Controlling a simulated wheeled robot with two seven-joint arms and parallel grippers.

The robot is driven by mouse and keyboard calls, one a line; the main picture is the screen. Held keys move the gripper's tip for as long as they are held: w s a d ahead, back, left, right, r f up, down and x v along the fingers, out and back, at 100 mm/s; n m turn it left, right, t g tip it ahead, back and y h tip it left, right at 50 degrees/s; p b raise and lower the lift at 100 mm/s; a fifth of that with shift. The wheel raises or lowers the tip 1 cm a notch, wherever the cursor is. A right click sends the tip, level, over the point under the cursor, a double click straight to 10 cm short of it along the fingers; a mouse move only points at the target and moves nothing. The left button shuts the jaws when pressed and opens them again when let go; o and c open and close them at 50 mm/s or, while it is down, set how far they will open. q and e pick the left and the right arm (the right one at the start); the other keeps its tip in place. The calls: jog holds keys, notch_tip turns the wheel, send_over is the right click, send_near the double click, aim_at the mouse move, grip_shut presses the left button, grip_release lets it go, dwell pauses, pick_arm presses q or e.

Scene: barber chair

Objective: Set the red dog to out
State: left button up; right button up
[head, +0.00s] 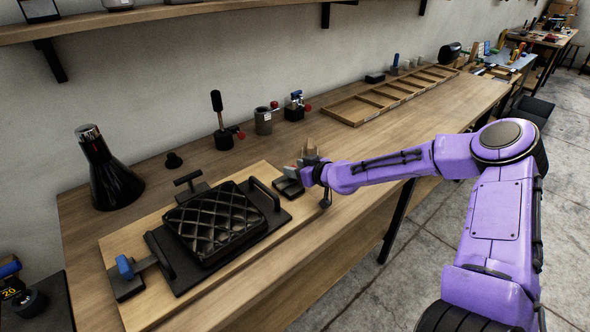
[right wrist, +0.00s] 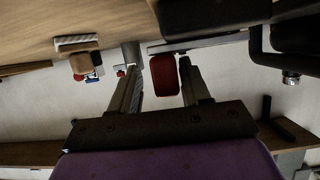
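The red dog has a red grip, seen in the right wrist view (right wrist: 164,76). In the head view its dark base (head: 288,188) sits at the right end of the wooden board, and my gripper mostly hides its grip. My right gripper (head: 302,166) is at this dog. In the right wrist view the two fingers (right wrist: 163,88) stand apart, with the red grip between their tips. A small gap shows on the left side of the grip; contact on the right side is unclear. My left gripper is in no view.
A black quilted pad (head: 213,222) on a dark plate lies beside the dog. A blue-handled dog (head: 125,267) is at the board's left end. A black T-handled piece (head: 190,190) stands behind the pad. Small tools (head: 263,122) and a wooden divided tray (head: 350,112) line the back.

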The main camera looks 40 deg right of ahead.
jog(key=shift+a, duration=0.1)
jog(key=shift+s+r, duration=0.15)
jog(key=p+v, duration=0.5)
jog(key=v, duration=0.5)
jog(key=shift+p, duration=0.3)
